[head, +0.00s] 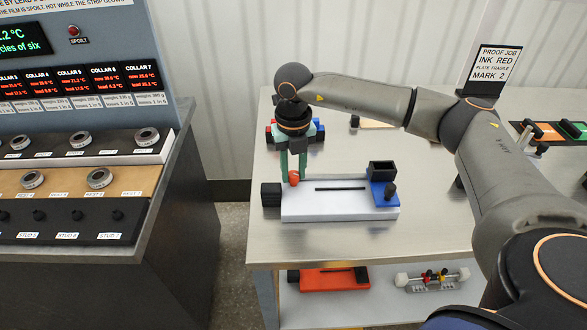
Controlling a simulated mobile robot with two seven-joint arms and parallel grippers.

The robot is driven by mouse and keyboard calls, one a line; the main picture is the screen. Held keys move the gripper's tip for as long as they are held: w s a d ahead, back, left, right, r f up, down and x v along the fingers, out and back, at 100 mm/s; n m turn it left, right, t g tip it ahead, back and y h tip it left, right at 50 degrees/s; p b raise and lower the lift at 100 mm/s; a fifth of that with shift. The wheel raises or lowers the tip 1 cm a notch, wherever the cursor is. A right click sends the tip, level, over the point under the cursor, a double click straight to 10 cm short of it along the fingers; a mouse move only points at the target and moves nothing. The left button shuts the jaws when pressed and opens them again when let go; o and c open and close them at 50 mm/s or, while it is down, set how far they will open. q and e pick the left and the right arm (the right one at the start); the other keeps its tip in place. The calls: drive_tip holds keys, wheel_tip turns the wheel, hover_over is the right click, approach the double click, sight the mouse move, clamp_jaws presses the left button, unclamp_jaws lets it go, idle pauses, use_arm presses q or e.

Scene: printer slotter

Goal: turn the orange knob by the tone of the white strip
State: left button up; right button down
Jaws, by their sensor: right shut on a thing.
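The orange knob (293,178) sits near the left end of a white block (340,205) on the metal table. The block has a dark slot (340,189) along its top, a black piece (270,194) at its left end, and a blue part with a black open box (382,170) at its right end. My right gripper (293,174) points down over the block, its teal fingers shut on the orange knob. I cannot pick out a separate white strip or its tone. My left gripper is out of view.
A console with rings (80,139) on shelves stands at the left, across a floor gap. A sign (494,64) stands at the table's back; coloured trays (540,130) lie at the right. A red-orange block (328,279) sits on the lower shelf. The table's front is clear.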

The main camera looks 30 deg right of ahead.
idle(0.3)
drive_tip(key=c, duration=0.6)
unclamp_jaws()
